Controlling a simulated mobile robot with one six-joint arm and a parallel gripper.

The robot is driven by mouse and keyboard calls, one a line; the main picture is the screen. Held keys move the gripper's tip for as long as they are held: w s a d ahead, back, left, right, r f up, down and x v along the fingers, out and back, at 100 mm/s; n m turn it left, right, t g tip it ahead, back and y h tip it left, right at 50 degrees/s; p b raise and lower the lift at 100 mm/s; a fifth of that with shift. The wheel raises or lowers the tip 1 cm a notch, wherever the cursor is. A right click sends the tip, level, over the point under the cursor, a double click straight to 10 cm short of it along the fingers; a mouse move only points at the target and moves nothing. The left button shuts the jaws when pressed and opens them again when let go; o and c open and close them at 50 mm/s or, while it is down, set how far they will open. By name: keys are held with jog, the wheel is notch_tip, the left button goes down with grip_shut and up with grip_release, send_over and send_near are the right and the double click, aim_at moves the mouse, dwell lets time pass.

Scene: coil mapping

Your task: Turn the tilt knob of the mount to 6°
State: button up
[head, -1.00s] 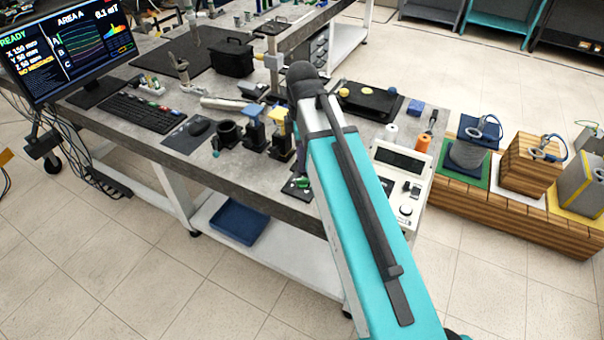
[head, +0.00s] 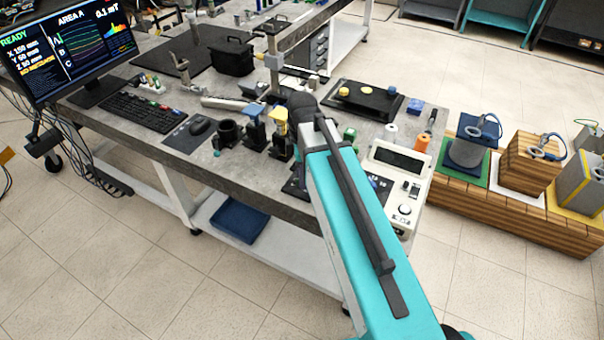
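I cannot make out a tilt knob or its scale in the head view. A dark flat plate (head: 368,104) with yellow round parts lies on the bench beyond my arm; I cannot tell whether it belongs to the mount. Small black stands, one with a blue top (head: 254,112) and one with a yellow top (head: 279,117), stand left of my arm. My teal arm reaches up from the lower right over the bench's front edge. My gripper does not show, so its hold is hidden.
A white instrument (head: 396,180) with a dark display stands right of my arm. An orange spool (head: 422,143) is behind it. The monitor (head: 77,45), keyboard (head: 143,111) and mouse (head: 200,126) are at left. Blocks with rings stand on a wooden platform (head: 500,213) at right.

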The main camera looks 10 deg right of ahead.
jog(key=shift+c, duration=0.4)
grip_shut()
